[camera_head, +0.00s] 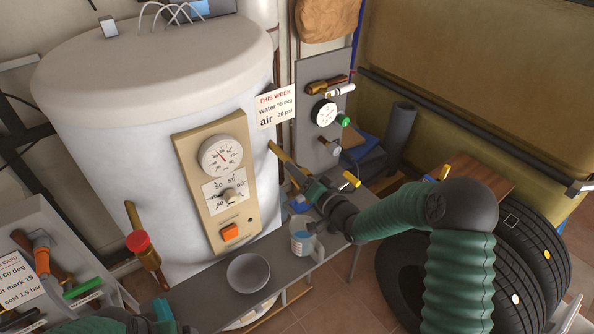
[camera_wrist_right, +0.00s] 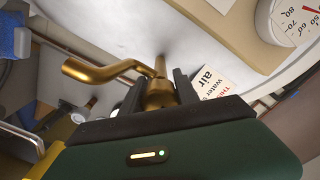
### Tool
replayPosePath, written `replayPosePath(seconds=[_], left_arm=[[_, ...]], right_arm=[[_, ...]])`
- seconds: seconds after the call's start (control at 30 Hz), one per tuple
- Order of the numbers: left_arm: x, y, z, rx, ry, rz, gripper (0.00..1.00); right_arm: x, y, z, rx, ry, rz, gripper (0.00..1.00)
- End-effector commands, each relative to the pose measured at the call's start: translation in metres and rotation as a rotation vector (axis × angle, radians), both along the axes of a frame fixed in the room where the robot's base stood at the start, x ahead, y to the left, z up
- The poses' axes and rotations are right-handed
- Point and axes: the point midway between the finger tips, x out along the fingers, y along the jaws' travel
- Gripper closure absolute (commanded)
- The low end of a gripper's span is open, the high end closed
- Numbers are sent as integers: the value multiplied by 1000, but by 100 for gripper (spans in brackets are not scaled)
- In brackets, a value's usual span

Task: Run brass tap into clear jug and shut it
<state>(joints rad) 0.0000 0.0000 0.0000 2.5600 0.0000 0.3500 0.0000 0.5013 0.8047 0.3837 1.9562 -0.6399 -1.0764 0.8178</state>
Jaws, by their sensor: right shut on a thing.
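The brass tap (camera_head: 283,154) comes out of the white boiler's right side; in the right wrist view its curved spout (camera_wrist_right: 98,73) shows clearly. My right gripper (camera_head: 308,184) is at the tap, and in the wrist view its dark fingers (camera_wrist_right: 160,88) are shut on the tap's brass body. The clear jug (camera_head: 302,240) stands upright on the grey bench below the right gripper, with something bluish showing in it. I cannot tell whether water runs. My left gripper (camera_head: 165,314) is partly in view at the bottom edge, with its jaws unclear.
A grey bowl (camera_head: 248,272) sits on the bench (camera_head: 200,292) left of the jug. The boiler (camera_head: 105,150) carries a dial panel (camera_head: 214,165). Tyres (camera_head: 520,250) stand at right.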

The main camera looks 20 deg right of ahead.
Motion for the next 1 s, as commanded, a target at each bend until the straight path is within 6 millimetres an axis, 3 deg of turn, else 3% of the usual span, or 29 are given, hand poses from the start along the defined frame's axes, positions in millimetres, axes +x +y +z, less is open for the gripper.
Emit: replayPosePath(seconds=[0.17,0.2,0.37,0.77,1.0], left_arm=[[0,0,0,0,0,0,0],[0,0,0,0,0,0,0],[0,0,0,0,0,0,0],[0,0,-2,0,0,0,0],[0,0,-8,0,0,0,0]], right_arm=[[1,-2,1,1,-1,-6,100],[1,-2,1,1,-1,-6,62],[0,-2,0,0,-1,-4,41],[-9,-5,-1,-1,0,-2,41],[-66,-27,-2,-1,1,-6,41]])
